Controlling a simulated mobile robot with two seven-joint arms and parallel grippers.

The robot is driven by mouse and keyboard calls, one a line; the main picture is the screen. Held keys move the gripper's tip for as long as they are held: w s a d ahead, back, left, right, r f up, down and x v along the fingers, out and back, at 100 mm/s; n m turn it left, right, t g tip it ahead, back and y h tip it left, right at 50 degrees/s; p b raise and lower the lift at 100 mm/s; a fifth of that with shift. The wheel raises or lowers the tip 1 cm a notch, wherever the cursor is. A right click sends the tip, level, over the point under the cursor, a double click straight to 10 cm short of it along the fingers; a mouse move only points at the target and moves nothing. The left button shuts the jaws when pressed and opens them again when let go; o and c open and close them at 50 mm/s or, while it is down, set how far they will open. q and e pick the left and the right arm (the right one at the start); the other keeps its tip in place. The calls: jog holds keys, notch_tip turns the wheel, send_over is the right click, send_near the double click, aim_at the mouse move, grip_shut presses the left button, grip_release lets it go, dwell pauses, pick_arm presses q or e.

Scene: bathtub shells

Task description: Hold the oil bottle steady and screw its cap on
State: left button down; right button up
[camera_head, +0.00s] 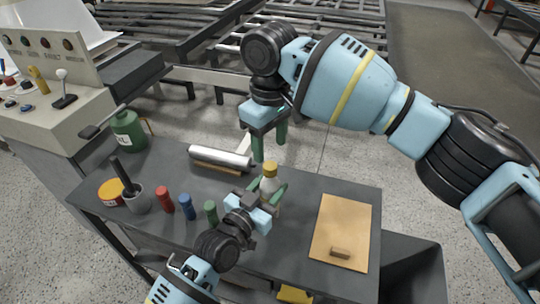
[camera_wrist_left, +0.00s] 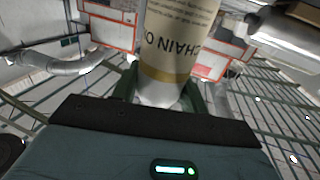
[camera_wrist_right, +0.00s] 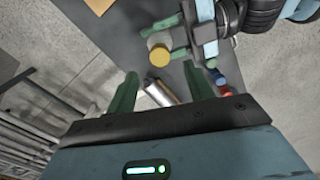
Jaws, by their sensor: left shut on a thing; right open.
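I cannot tell whether the cap is screwed tight. My left gripper (camera_head: 272,194) is shut on the bottle's body. In the left wrist view the bottle's label (camera_wrist_left: 180,40) shows large letters between the fingers. My right gripper (camera_head: 270,146) is open and empty, pointing down above and slightly behind the bottle. In the right wrist view the cap (camera_wrist_right: 159,55) lies beyond the open fingers (camera_wrist_right: 160,90), apart from them.
A silver cylinder (camera_head: 220,156) lies behind the bottle. Red (camera_head: 164,203), blue (camera_head: 186,207) and green (camera_head: 210,212) small cylinders stand to the left. A mortar (camera_head: 137,202), yellow tin (camera_head: 111,192) and green can (camera_head: 129,130) are farther left. A tan board (camera_head: 342,225) with a small block lies right.

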aim_at(264, 193)
notch_tip(264, 193, up, 6)
jog(key=shift+r, duration=0.15)
dwell(0.3)
pick_arm(q)
jog(key=c, duration=0.7)
grip_release()
jog(key=shift+v, duration=3.9)
jog(key=shift+f, duration=0.1)
